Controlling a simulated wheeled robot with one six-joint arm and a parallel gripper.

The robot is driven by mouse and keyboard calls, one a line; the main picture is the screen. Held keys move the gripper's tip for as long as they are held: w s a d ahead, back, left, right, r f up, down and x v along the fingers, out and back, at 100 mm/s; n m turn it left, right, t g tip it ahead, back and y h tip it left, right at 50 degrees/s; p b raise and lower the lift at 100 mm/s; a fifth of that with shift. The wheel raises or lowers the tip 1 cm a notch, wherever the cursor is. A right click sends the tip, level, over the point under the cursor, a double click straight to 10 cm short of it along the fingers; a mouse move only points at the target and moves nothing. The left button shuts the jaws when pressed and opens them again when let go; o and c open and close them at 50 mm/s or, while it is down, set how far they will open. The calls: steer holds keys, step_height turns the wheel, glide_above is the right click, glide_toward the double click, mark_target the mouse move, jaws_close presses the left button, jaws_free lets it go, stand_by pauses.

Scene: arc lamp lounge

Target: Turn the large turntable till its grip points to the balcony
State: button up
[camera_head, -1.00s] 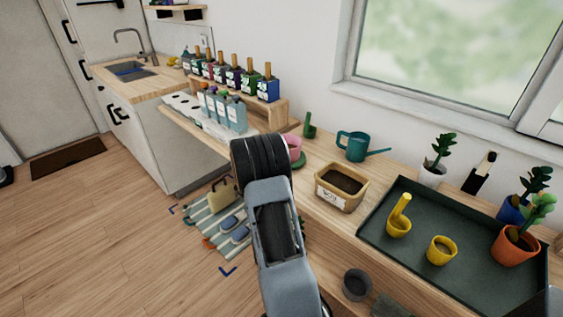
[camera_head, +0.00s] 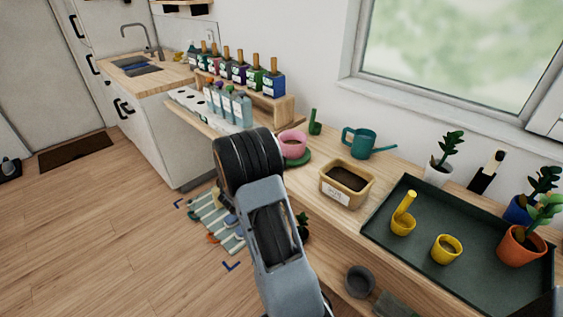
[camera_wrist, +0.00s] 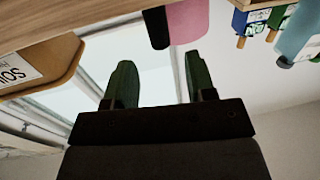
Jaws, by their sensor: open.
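A round green disc (camera_head: 298,160) lies under a pink pot (camera_head: 292,142) on the wooden bench; it may be the turntable, but my arm partly covers it and I cannot make out a grip on it. The pink pot also shows at the top of the wrist view (camera_wrist: 187,20), beside a dark post-like part (camera_wrist: 157,28). My gripper (camera_wrist: 158,85) is open and empty, its two green fingers apart, with the pot beyond the fingertips. The balcony cannot be identified for certain.
A soil box (camera_head: 346,184), a teal watering can (camera_head: 368,143) and a green upright item (camera_head: 315,124) stand near the disc. A dark tray (camera_head: 470,270) holds pots at right. Bottles (camera_head: 240,72) line a rack at left. A striped mat (camera_head: 222,225) lies on the floor.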

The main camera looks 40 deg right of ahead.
steer(key=shift+s+a, duration=0.2)
steer(key=shift+a, duration=1.2)
steer(key=shift+s+a, duration=0.15)
steer(key=shift+a, duration=1.25)
steer(key=shift+c, duration=0.5)
